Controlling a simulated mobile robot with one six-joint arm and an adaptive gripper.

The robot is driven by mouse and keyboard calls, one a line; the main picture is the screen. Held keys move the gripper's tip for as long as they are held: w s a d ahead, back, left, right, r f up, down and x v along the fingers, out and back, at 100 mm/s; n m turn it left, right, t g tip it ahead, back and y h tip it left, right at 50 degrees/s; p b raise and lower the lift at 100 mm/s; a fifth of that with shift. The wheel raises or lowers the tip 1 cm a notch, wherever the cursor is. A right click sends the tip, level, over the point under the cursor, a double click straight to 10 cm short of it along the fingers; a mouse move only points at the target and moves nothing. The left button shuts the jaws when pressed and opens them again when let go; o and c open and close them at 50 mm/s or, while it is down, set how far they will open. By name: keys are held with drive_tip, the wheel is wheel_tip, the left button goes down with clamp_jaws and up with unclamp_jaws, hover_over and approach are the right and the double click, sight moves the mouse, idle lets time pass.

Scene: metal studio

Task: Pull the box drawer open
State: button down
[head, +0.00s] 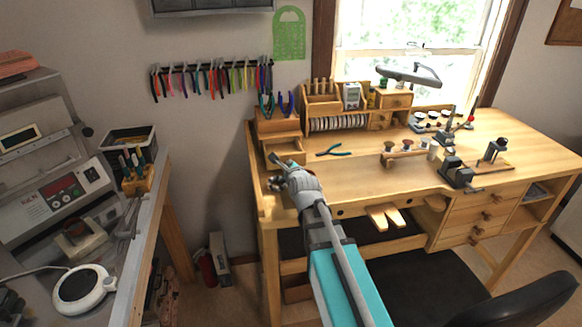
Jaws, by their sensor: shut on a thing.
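A small wooden box (277,127) stands at the left end of the workbench, with pliers on its top. Its drawer (285,149) sticks out from the front, and part of its inside shows. My gripper (277,164) is at the drawer's front, with its fingers closed there. The handle is hidden behind the fingers, so the exact grip is not visible. My arm reaches in from the bottom of the view.
Green-handled pliers (334,150) lie on the workbench (365,178) right of the drawer. A wooden organiser (325,104) stands right of the box. A chair (520,305) is at front right, and a side counter (150,215) with devices is at left.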

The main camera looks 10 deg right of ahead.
drive_tip(key=c, duration=0.6)
unclamp_jaws()
drive_tip(key=shift+s, duration=0.1)
drive_tip(key=shift+r, duration=0.1)
